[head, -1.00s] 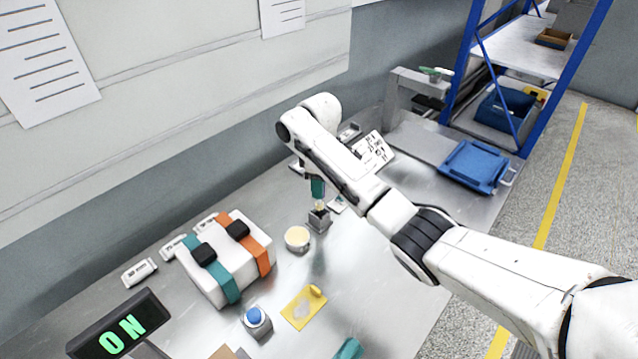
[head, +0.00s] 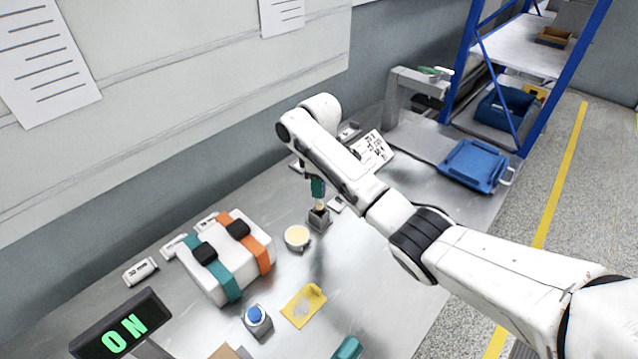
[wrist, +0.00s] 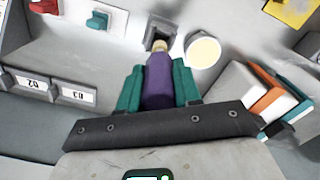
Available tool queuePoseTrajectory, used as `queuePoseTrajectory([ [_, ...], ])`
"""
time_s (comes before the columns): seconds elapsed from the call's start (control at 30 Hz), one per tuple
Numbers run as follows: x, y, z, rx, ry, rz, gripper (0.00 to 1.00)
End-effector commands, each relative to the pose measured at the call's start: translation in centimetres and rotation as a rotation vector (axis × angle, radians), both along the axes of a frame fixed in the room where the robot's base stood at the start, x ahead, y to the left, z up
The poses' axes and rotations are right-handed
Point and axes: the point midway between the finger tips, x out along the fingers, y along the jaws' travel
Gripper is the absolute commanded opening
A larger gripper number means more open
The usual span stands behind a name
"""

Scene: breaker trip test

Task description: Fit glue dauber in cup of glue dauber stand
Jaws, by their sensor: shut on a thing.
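The glue dauber has a purple handle (wrist: 158,82) and a pale tip pointing away from my gripper; in the head view its pale lower end (head: 320,206) shows just under the fingers. My gripper (head: 318,188) is shut on the handle, with a teal finger on each side in the wrist view (wrist: 158,76). The glue dauber stand (head: 319,222) is a grey block with a dark square cup, also seen at the top of the wrist view (wrist: 153,29). The dauber's tip is at the cup's opening. I cannot tell how far inside it is.
A round pot of cream-coloured stuff (head: 297,238) stands close beside the stand. A white box with teal and orange straps (head: 222,262), a blue button (head: 254,315) and a yellow sheet (head: 302,306) are nearer. A labelled panel (head: 371,151) stands behind my arm.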

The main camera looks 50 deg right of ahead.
Motion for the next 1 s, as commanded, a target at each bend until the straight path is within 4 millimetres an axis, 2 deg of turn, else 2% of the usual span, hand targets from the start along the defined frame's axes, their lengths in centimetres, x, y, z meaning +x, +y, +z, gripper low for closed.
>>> queuePoseTrajectory([
  [1.0,0.05,0.02,-0.57,-0.001,-0.001,0.000,0.03],
])
